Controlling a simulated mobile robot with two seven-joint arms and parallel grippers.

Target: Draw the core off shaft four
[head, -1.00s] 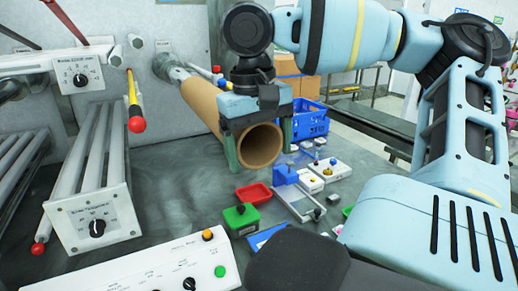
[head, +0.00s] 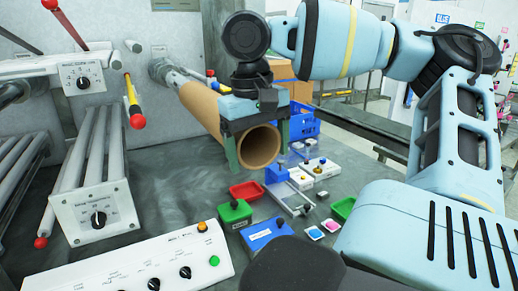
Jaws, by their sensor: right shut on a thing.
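The core (head: 200,105) is a brown, hollow cardboard tube. It sits around a grey shaft (head: 176,78) that comes out of the metal wall. The core's open near end faces me, and I see no shaft end inside its mouth. My right gripper (head: 258,152) straddles the core near this open end from above, one finger on each side, shut on it. A length of bare shaft shows between the wall and the core's far end. No shaft number is readable. My left gripper is not in view.
At left are grey rollers and a dial box (head: 97,215). A red-tipped yellow lever (head: 132,100) sticks out left of the core. Below stand a white control panel (head: 130,270), a red tray (head: 247,190) and a green box (head: 235,213). A blue crate (head: 303,125) stands behind the gripper.

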